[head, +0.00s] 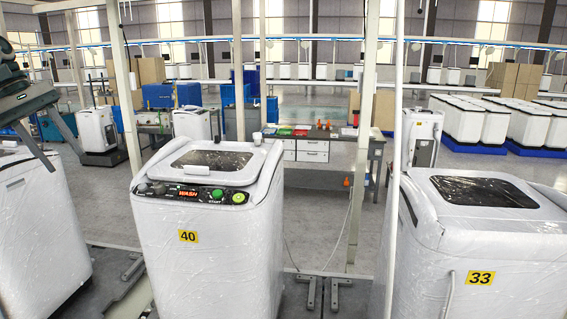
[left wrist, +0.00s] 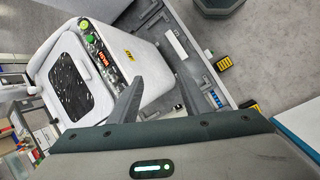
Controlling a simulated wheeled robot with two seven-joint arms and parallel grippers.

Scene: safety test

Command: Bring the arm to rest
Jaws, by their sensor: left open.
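My left gripper (head: 60,155) hangs at the left edge of the head view, dark grey-green, with its two fingers spread and nothing between them. Its fingers also show in the left wrist view (left wrist: 158,82), apart and empty. My right gripper is in neither view.
Another wrapped machine, label 33 (head: 480,296), stands at right, and one more (head: 38,235) at left below my gripper. A thin white pole (head: 394,190) rises between machines 40 and 33. A workbench (head: 313,148) with drawers stands behind. Grey floor shows between machines.

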